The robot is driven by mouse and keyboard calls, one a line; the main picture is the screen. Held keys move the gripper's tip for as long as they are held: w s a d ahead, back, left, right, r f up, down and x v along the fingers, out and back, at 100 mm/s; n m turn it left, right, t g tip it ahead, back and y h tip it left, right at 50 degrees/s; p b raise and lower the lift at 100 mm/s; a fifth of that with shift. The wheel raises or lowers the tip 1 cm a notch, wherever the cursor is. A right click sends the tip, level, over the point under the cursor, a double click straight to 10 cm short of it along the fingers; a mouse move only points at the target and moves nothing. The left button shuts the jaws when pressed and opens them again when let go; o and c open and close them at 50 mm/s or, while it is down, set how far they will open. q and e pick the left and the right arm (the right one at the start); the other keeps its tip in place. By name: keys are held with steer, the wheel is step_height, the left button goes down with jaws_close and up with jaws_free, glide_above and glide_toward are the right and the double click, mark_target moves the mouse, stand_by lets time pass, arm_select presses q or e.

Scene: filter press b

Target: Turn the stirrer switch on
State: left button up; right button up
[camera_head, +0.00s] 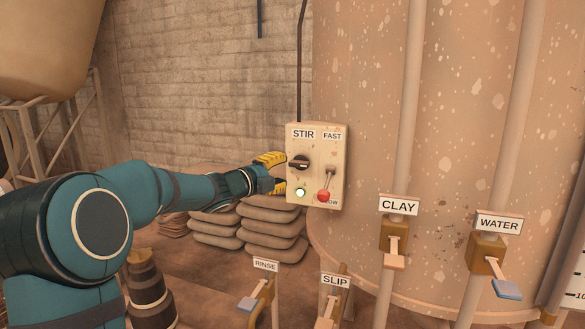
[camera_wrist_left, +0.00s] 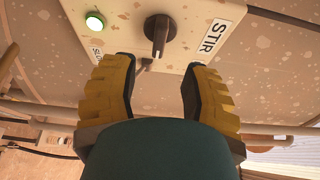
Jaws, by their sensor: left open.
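The stirrer switch (camera_head: 299,162) is a dark rotary knob under the STIR label on a cream control box (camera_head: 336,155). In the head view its handle lies roughly sideways. In the left wrist view the knob (camera_wrist_left: 160,36) stands ahead of the gap between my fingers, its white-marked end toward me. A green lamp (camera_head: 300,192) below the knob glows; it also shows in the wrist view (camera_wrist_left: 94,21). My left gripper (camera_head: 274,173) is open, with yellow-backed fingers at the box's left side. In the wrist view the gripper (camera_wrist_left: 159,70) looks empty, fingertips short of the knob. My right gripper is out of view.
CLAY (camera_head: 394,243) and WATER (camera_head: 488,253) valves stand right, RINSE (camera_head: 262,297) and SLIP (camera_head: 331,307) valves below. A large tank (camera_head: 370,90) stands behind; stacked sacks (camera_head: 272,228) lie below the box.

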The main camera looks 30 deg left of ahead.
arm_select(q)
steer(key=s, duration=0.3)
steer(key=shift+s+a, duration=0.15)
steer(key=shift+a, duration=0.05)
stand_by(0.4)
